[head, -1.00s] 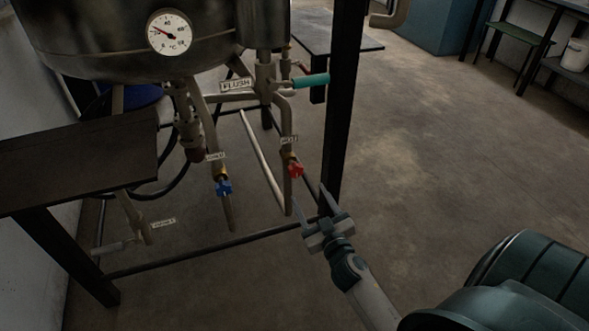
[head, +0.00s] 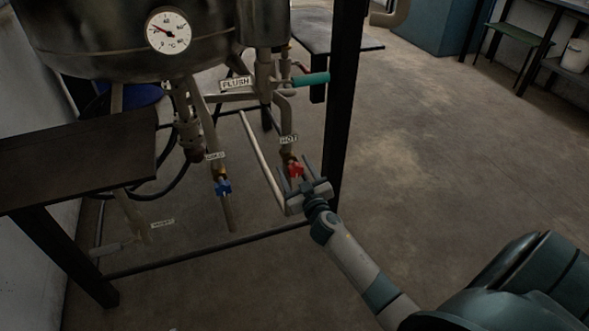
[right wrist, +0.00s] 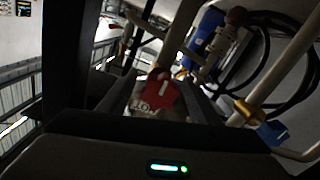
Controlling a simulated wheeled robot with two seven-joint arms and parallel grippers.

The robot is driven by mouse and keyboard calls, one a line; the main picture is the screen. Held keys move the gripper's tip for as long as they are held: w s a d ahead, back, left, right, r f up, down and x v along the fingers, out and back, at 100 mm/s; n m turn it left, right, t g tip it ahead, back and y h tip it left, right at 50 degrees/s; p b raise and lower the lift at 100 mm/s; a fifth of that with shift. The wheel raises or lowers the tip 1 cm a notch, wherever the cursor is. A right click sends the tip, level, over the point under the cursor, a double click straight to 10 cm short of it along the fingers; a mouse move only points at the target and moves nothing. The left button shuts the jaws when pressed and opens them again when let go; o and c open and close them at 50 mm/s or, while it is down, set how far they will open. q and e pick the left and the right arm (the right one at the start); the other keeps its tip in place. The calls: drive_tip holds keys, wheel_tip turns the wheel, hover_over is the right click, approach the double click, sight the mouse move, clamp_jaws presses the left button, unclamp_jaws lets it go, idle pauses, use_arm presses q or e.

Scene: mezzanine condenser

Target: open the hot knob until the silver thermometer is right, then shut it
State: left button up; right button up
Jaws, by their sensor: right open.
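The red hot knob (head: 295,170) sits on a vertical pipe under a label reading HOT (head: 289,140). My right gripper (head: 295,178) is open, with its fingers on either side of the red knob in the head view. In the right wrist view the red knob (right wrist: 160,97) shows between the two dark fingers; I cannot tell whether they touch it. The silver-rimmed round thermometer (head: 169,31) is on the metal vessel (head: 100,45), its red needle pointing to the upper left. My left gripper is not in view.
A blue knob (head: 223,187) is on the pipe to the left, also in the right wrist view (right wrist: 272,133). A teal lever (head: 311,79) is beside the FLUSH label (head: 236,84). A black frame post (head: 344,100) stands just right of the hot pipe. The floor at right is clear.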

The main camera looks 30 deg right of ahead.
drive_tip(key=c, duration=1)
drive_tip(key=shift+c, duration=0.2)
